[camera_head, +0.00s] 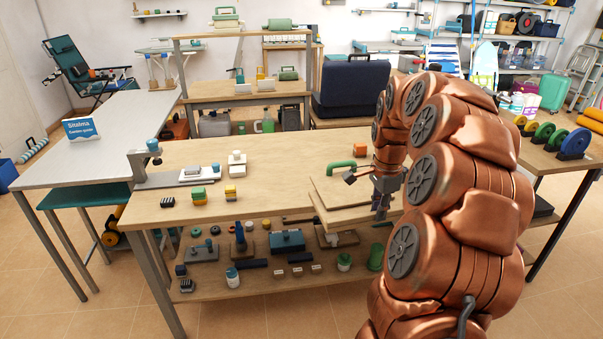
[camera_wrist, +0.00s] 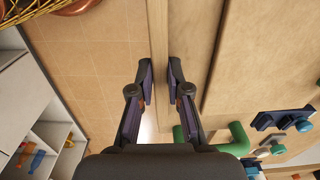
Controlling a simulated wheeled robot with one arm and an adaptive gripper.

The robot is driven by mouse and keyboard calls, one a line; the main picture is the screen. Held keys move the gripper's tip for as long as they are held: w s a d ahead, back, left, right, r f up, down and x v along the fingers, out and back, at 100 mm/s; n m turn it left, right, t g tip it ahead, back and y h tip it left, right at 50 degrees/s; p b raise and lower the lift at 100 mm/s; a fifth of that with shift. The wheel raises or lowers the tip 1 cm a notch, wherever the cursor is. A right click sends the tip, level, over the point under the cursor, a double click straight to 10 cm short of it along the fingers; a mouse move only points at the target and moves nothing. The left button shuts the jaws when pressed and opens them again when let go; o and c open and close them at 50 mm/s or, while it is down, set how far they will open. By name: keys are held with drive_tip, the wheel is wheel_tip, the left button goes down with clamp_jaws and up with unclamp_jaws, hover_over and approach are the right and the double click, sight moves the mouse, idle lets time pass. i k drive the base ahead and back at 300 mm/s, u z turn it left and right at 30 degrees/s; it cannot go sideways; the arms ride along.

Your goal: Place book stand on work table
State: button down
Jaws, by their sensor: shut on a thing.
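The book stand (camera_head: 345,190) appears as light wooden panels at the right front of the work table (camera_head: 265,190). My gripper (camera_head: 385,185) is at the stand's right side in the head view, partly hidden by my copper arm. In the wrist view my gripper's two fingers (camera_wrist: 161,85) close on the thin wooden edge of the stand (camera_wrist: 158,35). The stand overlaps the table's front edge in the head view. I cannot tell whether it touches the tabletop.
On the table are a green-handled tool (camera_head: 340,165) just behind the stand, coloured blocks (camera_head: 198,195) and a white-topped device (camera_head: 196,172). A lower shelf (camera_head: 265,285) holds several small items. A dark blue case (camera_head: 352,88) stands behind. The table's middle is clear.

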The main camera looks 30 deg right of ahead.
sight(309, 175)
drive_tip(key=i, duration=1.2)
